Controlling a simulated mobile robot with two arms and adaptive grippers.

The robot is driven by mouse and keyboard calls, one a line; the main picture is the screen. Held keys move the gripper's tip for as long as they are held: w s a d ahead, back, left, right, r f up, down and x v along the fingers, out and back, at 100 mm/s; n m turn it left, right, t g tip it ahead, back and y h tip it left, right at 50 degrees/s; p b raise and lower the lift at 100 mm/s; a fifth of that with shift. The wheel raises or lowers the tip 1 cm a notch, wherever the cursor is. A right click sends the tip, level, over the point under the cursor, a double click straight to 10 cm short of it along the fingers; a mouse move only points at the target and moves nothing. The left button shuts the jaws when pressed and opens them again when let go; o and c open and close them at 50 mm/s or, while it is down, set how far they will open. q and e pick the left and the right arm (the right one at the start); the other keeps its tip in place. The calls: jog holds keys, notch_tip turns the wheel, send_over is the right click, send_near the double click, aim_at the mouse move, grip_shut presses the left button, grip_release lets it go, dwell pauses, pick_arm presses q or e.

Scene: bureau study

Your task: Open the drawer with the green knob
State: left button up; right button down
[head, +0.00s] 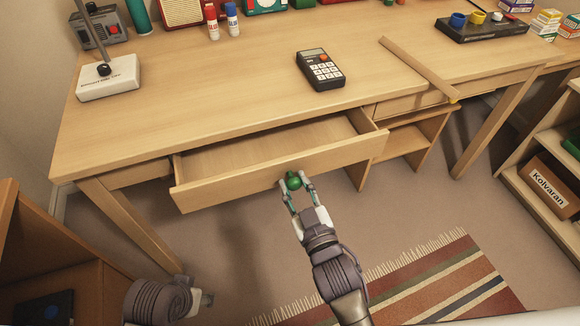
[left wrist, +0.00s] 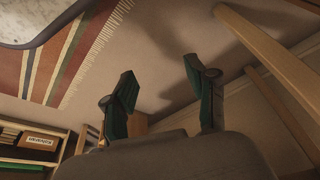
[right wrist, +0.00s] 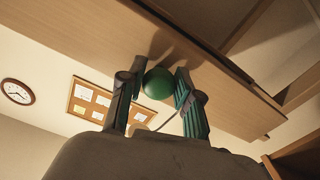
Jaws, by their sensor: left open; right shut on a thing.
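The drawer (head: 250,172) under the wooden desk is pulled out, and its empty-looking inside shows in the head view. Its green knob (head: 293,180) is on the middle of the drawer front. My right gripper (head: 295,184) is shut on the knob, with one finger on each side. The right wrist view shows the green knob (right wrist: 158,84) between the fingertips, against the drawer front (right wrist: 205,70). My left gripper (head: 207,299) is low at the bottom left of the head view, away from the drawer. The left wrist view shows its fingers (left wrist: 160,85) apart and empty.
The desk top (head: 220,85) holds a calculator (head: 320,69), two glue bottles (head: 222,22) and a lamp base (head: 108,79). A wooden cabinet (head: 60,255) stands at lower left. A shelf with a box (head: 550,185) is at right. Open floor lies before the desk.

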pick_arm(q)
notch_tip(320, 180, down, 13)
jog(key=s+p, duration=0.1)
jog(key=p, duration=0.2)
jog(key=shift+s+f+g, duration=0.15)
jog(key=shift+s+g, duration=0.1)
jog(key=shift+g, duration=0.05)
pick_arm(e)
jog(key=v, duration=1.1)
jog(key=shift+s+r, duration=0.1)
jog(key=c, duration=0.8)
grip_release()
jog(key=v, duration=1.2)
